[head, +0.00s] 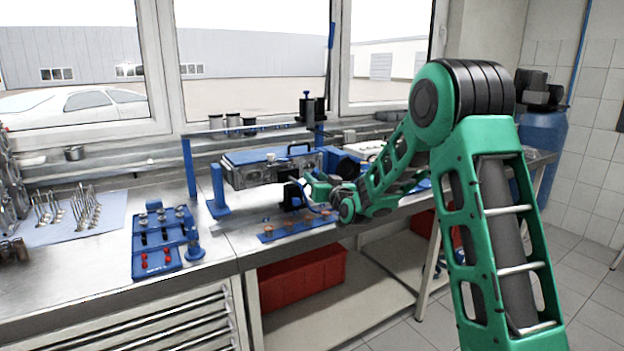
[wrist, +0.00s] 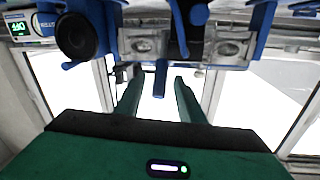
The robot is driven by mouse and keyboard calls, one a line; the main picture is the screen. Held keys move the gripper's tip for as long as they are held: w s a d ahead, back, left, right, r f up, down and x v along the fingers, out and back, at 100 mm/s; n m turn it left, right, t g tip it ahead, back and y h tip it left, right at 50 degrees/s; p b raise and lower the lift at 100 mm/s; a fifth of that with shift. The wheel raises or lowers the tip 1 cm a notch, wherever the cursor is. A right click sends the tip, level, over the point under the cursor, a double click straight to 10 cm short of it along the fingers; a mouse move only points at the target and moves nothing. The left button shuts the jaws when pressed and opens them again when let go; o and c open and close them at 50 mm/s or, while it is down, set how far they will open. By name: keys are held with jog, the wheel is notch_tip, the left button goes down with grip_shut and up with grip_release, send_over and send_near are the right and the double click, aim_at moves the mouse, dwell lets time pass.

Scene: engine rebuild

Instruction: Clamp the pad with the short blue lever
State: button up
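In the wrist view, which looks upside down, the two green fingers of my gripper (wrist: 157,98) are apart. A short blue lever (wrist: 160,78) shows between them with a gap on each side. Above it is a metal block with two square ports (wrist: 143,45). A round black pad-like disc (wrist: 75,37) is at the upper left beside blue bracket parts. In the head view, my gripper (head: 310,186) is at the front of the blue-topped fixture (head: 238,158) on the bench. The lever and pad cannot be told clearly there.
A display with green digits (wrist: 17,27) is in the wrist view's upper left corner. A blue tool rack (head: 157,262) stands left on the bench, and a blue strip with copper-coloured parts (head: 268,237) lies at the front edge. A blue-legged frame (head: 188,168) spans the fixture.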

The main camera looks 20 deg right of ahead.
jog(key=shift+w+a, duration=0.15)
jog(key=shift+w, duration=1.45)
grip_shut()
